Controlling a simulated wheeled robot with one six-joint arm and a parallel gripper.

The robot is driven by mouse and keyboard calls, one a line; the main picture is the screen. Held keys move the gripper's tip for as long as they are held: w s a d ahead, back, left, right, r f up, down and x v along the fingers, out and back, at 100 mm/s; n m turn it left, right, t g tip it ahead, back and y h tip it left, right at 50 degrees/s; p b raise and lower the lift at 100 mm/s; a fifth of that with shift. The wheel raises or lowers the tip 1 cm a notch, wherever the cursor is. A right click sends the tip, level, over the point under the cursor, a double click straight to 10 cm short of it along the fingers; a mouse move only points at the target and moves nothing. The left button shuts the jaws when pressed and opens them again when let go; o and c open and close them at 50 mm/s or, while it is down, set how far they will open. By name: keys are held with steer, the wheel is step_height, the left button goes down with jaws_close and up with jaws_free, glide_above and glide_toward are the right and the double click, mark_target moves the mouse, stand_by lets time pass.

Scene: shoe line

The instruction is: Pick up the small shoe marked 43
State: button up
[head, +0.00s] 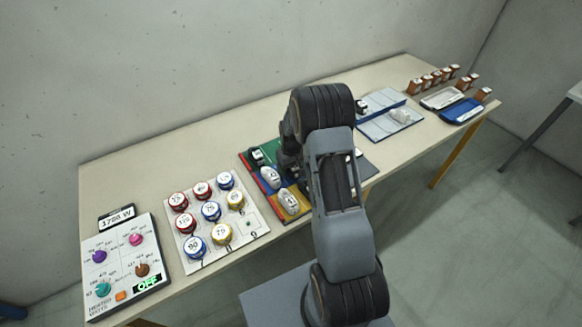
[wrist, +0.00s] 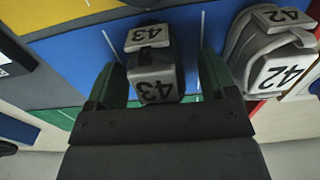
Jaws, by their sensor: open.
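The small shoe marked 43 (wrist: 152,62) is dark with grey and shows two tags reading 43. It stands on a blue strip (wrist: 80,60) in the wrist view. My gripper (wrist: 160,82) is open, with one finger on each side of this shoe. Gaps seem to show beside it, but contact cannot be told for certain. A larger grey and white shoe marked 42 (wrist: 272,55) stands to the right. In the head view my arm hides the shoe marked 43, and my gripper is mostly hidden too.
The coloured board (head: 292,217) holds several other shoes left of my arm. A panel of numbered round knobs (head: 255,228) and a heater panel (head: 100,300) lie further left.

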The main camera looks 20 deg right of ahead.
steer(key=c, duration=1)
